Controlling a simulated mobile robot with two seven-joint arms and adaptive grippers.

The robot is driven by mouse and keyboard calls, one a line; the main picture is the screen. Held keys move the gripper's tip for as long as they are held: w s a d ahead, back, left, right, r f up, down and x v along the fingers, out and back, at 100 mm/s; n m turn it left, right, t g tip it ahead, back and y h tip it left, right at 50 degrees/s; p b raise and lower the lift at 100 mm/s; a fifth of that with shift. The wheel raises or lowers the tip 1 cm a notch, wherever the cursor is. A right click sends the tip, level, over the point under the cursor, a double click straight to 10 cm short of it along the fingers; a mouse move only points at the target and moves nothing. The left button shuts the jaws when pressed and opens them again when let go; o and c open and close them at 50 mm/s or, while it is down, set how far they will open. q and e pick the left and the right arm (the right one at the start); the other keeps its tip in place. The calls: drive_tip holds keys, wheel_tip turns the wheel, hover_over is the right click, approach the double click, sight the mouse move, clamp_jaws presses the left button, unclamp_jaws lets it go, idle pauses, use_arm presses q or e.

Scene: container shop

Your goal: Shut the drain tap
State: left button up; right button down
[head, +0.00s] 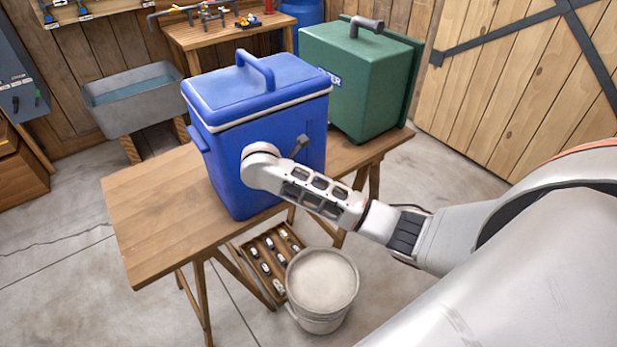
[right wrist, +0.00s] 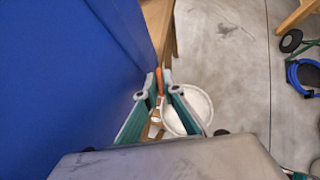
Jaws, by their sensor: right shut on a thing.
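The blue cooler box (head: 260,165) with its white-rimmed lid shut stands upright on the wooden table. My right arm reaches in front of its front face, and its wrist hides the drain tap and my fingers in the head view. In the right wrist view the cooler's blue wall (right wrist: 70,80) fills the left. My right gripper (right wrist: 163,88) is beside that wall, its fingers closed about a small orange part (right wrist: 160,78), apparently the drain tap's lever. The tap's body is hidden, so its turn cannot be told. My left gripper is not in view.
A pale bucket (head: 320,285) stands on the floor under the table's front edge and also shows below the gripper (right wrist: 190,108). A crate of small items (head: 268,262) is beside it. A green box (head: 360,80) stands to the right. The wooden table (head: 150,210) is bare at left.

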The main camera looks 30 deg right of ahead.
drive_tip(key=c, duration=2.2)
unclamp_jaws()
drive_tip(key=shift+d, duration=0.1)
